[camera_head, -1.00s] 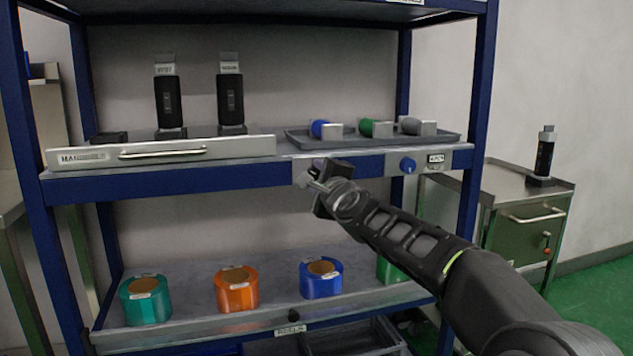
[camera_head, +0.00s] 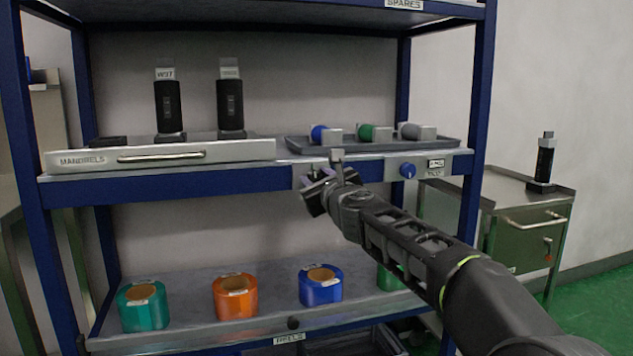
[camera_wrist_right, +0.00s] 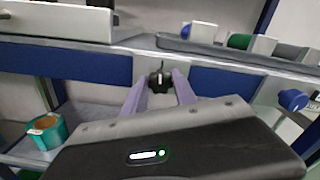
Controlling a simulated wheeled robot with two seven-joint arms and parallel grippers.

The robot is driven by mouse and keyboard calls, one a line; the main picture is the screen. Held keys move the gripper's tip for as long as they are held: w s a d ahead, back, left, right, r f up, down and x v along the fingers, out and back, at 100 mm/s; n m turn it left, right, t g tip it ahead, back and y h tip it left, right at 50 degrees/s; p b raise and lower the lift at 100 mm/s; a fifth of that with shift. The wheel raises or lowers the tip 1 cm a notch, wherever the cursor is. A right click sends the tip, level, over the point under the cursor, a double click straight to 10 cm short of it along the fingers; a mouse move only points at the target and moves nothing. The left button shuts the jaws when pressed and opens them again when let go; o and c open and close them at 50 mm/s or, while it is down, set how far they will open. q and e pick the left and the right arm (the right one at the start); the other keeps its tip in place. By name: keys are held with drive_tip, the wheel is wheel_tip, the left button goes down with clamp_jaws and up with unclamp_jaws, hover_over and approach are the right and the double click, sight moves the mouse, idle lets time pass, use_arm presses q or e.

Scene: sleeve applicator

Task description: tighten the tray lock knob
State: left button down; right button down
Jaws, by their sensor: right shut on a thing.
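The tray lock knob (camera_wrist_right: 160,80) is a small black knob with a white pointer mark, on a pale plate on the blue front beam of the middle shelf. In the wrist view it sits between the two pale purple fingers of my right gripper (camera_wrist_right: 160,86), which is shut on it. In the head view my right gripper (camera_head: 314,178) is tilted at the beam and hides the knob. The mandrel tray (camera_head: 230,149), with a handle and a MANDRELS label, lies left of it and carries two black mandrels. My left gripper is not in view.
A blue knob (camera_head: 407,169) sits on a plate to the right on the same beam. A grey tray (camera_head: 450,142) with blue, green and grey rollers is above. Tape reels, including an orange one (camera_head: 236,297), stand on the lower shelf. A metal cabinet (camera_head: 520,240) stands at right.

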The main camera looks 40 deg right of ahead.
drive_tip(key=shift+f+m, duration=0.1)
drive_tip(key=shift+m, duration=0.7)
drive_tip(key=c, duration=1)
unclamp_jaws()
drive_tip(key=v, duration=0.7)
drive_tip(key=shift+s+a, duration=0.15)
drive_tip(key=shift+s, duration=0.2)
